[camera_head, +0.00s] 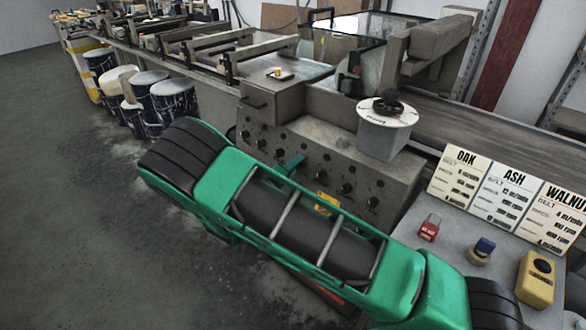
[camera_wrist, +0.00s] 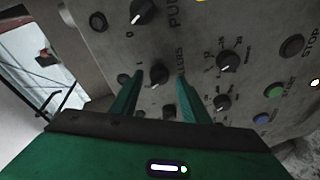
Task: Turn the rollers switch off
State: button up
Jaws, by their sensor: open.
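The grey control panel (camera_head: 345,166) stands across the middle of the head view, with rows of black knobs. In the wrist view, a black rotary knob (camera_wrist: 158,75) with a pale pointer mark sits beside a partly hidden label ending in "LERS", likely the rollers switch. My gripper (camera_wrist: 160,78) is open, its two green fingers on either side of this knob. I cannot tell whether they touch it. A "1" mark shows left of the knob. My gripper's green fingers (camera_head: 291,164) also show against the panel in the head view.
Other knobs (camera_wrist: 229,60) and a green button (camera_wrist: 273,90) are close by on the panel. A table with oak, ash and walnut cards (camera_head: 507,194) is at right; drums (camera_head: 174,100) stand at left.

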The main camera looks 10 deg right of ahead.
jog(key=v, duration=1)
jog(key=shift+s+a, duration=0.2)
jog(key=shift+a, duration=0.1)
jog(key=d+m+g, duration=0.1)
jog(key=d, duration=0.2)
jog(key=s+d+r+m+g, duration=0.1)
jog(key=d+g, duration=0.1)
jog(key=d, duration=0.1)
jog(key=d+m+g+y, duration=0.1)
jog(key=d+g, duration=0.1)
jog(key=d, duration=0.2)
jog(key=shift+s+d+r, duration=0.1)
jog(key=shift+s+r, duration=0.25)
jog(key=s+d+r+m+g+y, duration=0.1)
jog(key=s+d+r+y, duration=0.35)
jog(key=s+r, duration=0.45)
jog(key=s+d+r+m+g+y, duration=0.1)
jog(key=s+d+r+y, duration=0.35)
jog(key=s+r, duration=0.55)
jog(key=s+d+f+m+g, duration=0.2)
jog(key=s+d, duration=0.3)
jog(key=s, duration=0.4)
jog(key=s+d+f+m+g+y, duration=0.1)
jog(key=s+d+f+m+g, duration=0.1)
jog(key=s, duration=0.7)
jog(key=d+m+g, duration=0.1)
jog(key=d+m, duration=0.1)
jog(key=d, duration=0.1)
jog(key=shift+s+d, duration=0.2)
jog(key=shift+d, duration=0.15)
